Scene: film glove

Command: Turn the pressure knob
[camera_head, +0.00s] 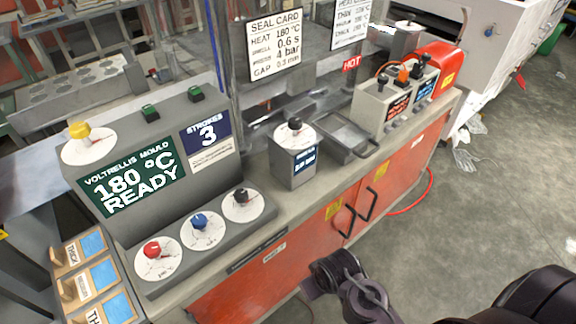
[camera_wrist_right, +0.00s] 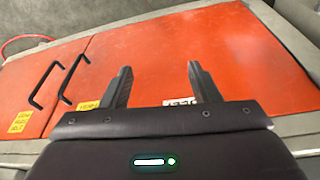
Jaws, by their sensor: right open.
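Three dial knobs sit on the low front ledge of the machine: a red knob (camera_head: 152,249), a blue knob (camera_head: 200,221) and a black knob (camera_head: 241,195). A yellow knob (camera_head: 79,130) is on top at the left, and another black knob (camera_head: 294,125) tops a grey box. I cannot read which one is marked pressure. My right gripper (camera_head: 328,277) is below and right of the ledge, in front of the orange cabinet, touching no knob. In the right wrist view, its two fingers (camera_wrist_right: 161,86) are apart and empty, facing a cabinet door. My left gripper is out of view.
A screen (camera_head: 135,182) reads 180 °C READY. The seal card (camera_head: 274,45) lists 4 bar. Black door handles (camera_head: 358,205) stick out from the orange cabinet (camera_head: 400,180). A metal tray (camera_head: 342,138) sits right of the grey box. The floor at the right is mostly clear.

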